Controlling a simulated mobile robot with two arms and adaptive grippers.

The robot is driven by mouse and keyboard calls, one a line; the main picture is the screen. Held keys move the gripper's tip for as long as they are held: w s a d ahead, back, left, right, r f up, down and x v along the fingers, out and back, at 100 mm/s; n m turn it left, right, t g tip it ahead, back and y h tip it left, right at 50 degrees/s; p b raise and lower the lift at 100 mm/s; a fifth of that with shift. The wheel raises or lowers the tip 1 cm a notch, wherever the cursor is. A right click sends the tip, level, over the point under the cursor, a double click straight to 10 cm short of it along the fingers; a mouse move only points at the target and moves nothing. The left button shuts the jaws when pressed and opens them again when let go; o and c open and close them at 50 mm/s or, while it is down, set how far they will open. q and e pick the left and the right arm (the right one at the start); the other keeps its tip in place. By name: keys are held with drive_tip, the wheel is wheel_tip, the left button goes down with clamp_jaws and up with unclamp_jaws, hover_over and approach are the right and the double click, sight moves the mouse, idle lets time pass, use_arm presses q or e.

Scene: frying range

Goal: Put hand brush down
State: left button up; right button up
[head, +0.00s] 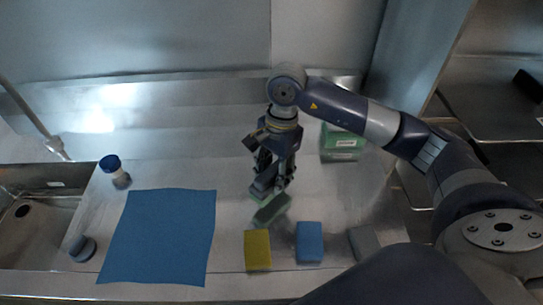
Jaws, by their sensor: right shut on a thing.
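My right gripper (272,182) hangs over the middle of the steel counter (180,172). It is shut on the hand brush (262,193), a dark grey-green piece at the fingertips, partly hidden by the fingers. A grey-green patch (271,210) shows right below it; I cannot tell if this is part of the brush, its reflection or a separate pad. I cannot tell whether the brush touches the counter. My left gripper is not in view.
A blue cloth (160,238) lies to the left. A yellow sponge (257,250) and a blue sponge (309,242) lie in front of the gripper. A green box (341,142) stands behind right. A blue-capped bottle (115,171), a grey-blue object (83,248) and a sink (25,215) are left.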

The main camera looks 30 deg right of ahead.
drive_tip(key=w+d, duration=0.1)
drive_tip(key=w, duration=0.1)
drive_tip(key=w+d+p, duration=0.1)
drive_tip(key=w, duration=0.1)
drive_tip(key=w+d+p, duration=0.1)
drive_tip(key=w, duration=0.2)
drive_tip(key=shift+w+d+f, duration=0.1)
drive_tip(key=shift+d+f, duration=0.1)
drive_tip(key=shift+f, duration=0.1)
wheel_tip(320, 180, down, 3)
drive_tip(key=shift+p, duration=1.25)
drive_tip(key=shift+f, duration=0.3)
drive_tip(key=shift+f+b, duration=0.25)
drive_tip(key=shift+b, duration=0.15)
drive_tip(key=o, duration=0.9)
drive_tip(key=shift+r, duration=0.1)
drive_tip(key=shift+o, duration=0.2)
